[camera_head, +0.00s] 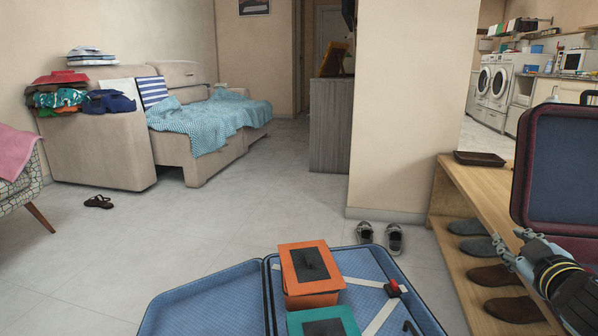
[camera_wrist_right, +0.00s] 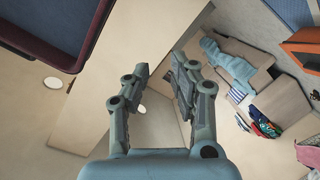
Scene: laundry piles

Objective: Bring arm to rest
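My right gripper (camera_head: 514,248) is at the right edge of the head view, beside the dark red suitcase and over the wooden shoe bench. In the right wrist view its two fingers (camera_wrist_right: 160,68) stand apart with nothing between them, so it is open and empty. It appears to touch nothing, though its exact distance from the bench is hard to tell. My left gripper and left arm are not in view.
An open blue suitcase (camera_head: 215,300) lies in front, holding an orange box (camera_head: 290,290) and a teal box (camera_head: 295,328). A dark red suitcase (camera_head: 568,155) stands open on the wooden bench (camera_head: 470,190), with shoes below. The floor (camera_head: 190,240) at centre left is mostly clear.

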